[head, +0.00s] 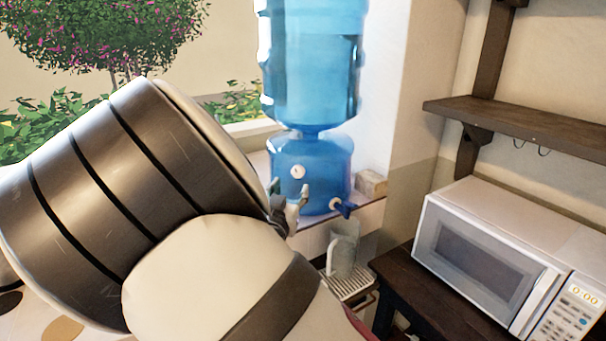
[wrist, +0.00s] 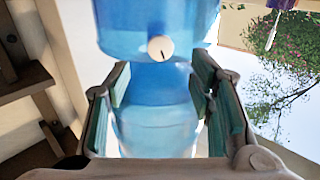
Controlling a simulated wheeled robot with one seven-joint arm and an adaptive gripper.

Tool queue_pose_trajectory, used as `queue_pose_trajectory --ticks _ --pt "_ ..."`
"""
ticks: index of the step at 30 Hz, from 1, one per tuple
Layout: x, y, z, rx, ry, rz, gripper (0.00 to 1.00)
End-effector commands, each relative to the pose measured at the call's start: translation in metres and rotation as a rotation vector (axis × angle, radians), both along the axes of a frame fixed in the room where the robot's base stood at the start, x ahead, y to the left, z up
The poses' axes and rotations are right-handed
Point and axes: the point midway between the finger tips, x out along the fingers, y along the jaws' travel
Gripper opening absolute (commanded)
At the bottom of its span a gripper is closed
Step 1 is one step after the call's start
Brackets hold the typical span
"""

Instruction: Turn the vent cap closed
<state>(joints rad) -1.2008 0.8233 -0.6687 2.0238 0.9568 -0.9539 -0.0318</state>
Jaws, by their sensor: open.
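The vent cap (head: 298,171) is a small white round knob on the front of the blue water dispenser (head: 325,168). It also shows in the wrist view (wrist: 160,49), with a short dark mark across its face. My gripper (head: 289,206) is partly hidden behind my arm in the head view, just below the cap. In the wrist view my gripper (wrist: 163,88) is open, with one finger on each side and the dispenser's blue body between and beyond them. The cap appears above the fingertips there, not between them. Nothing is held.
A large blue bottle (head: 312,70) sits on top of the dispenser. A blue tap (head: 343,208) sticks out to the right. A pale pitcher (head: 343,250) stands on a drip grate (head: 350,284) below. A microwave (head: 490,255) and a wooden shelf (head: 520,122) are at the right.

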Motion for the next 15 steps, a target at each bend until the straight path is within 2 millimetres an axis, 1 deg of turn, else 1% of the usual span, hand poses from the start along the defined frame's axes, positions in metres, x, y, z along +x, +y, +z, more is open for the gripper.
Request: queue_pose_trajectory --ticks 1,6,9,12,15 --pt "0.011 -0.002 0.000 0.000 -0.003 -0.002 0.49" --pt "0.042 -0.006 0.000 0.000 -0.001 -0.001 0.49" --pt "0.056 -0.008 0.000 -0.001 0.000 0.000 0.49" --pt "0.067 -0.010 0.000 0.000 -0.001 0.000 0.49" --pt "0.073 -0.011 0.000 -0.001 0.001 -0.001 0.49"
